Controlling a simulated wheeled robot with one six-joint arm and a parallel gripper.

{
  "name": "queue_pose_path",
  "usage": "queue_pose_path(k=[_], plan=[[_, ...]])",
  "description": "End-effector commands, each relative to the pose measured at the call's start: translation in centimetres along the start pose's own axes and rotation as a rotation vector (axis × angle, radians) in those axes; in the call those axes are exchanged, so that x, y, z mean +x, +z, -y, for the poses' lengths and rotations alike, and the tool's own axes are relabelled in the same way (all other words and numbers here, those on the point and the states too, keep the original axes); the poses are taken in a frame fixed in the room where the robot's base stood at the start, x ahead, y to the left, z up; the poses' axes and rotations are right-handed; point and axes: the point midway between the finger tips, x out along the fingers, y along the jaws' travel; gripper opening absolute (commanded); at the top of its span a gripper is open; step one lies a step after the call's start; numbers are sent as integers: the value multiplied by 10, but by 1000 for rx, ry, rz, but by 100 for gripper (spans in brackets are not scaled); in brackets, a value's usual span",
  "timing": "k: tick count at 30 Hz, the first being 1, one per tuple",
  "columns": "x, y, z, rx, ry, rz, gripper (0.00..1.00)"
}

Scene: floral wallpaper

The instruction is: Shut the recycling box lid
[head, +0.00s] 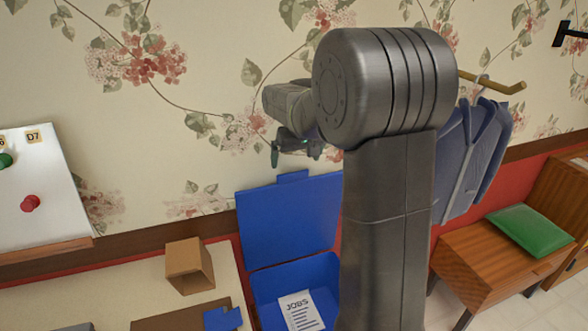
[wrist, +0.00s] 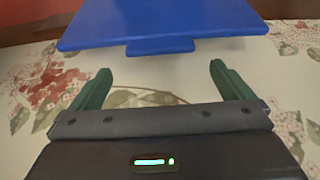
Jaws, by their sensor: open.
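The blue recycling box (head: 262,284) stands against the wall in the head view, partly hidden behind my arm. Its blue lid (head: 285,222) is raised upright, with a small tab on its upper edge. A white paper marked "JOBS" (head: 299,309) lies inside the box. My gripper (head: 298,150) is above the lid, close to the wall. In the wrist view my gripper (wrist: 158,85) has its two green fingers spread apart with nothing between them. The lid (wrist: 160,22) and its tab lie just beyond the fingertips, apart from them.
A cardboard box (head: 189,265) and a blue piece (head: 223,319) sit on the surface left of the recycling box. A whiteboard (head: 40,195) is at the left. A jacket (head: 468,155) hangs on a wall peg above a wooden bench (head: 490,262) with a green cushion (head: 533,233).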

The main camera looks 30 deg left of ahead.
Motion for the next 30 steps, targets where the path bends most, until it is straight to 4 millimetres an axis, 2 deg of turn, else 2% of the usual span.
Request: queue_pose_path(k=[3, 9, 15, 22, 23, 30], plan=[[25, 0, 0, 0, 0, 4, 100], [54, 0, 0, 0, 0, 2, 100], [65, 0, 0, 0, 0, 0, 100], [65, 0, 0, 0, 0, -1, 100], [65, 0, 0, 0, 0, -1, 98], [65, 0, 0, 1, 0, -1, 51]])
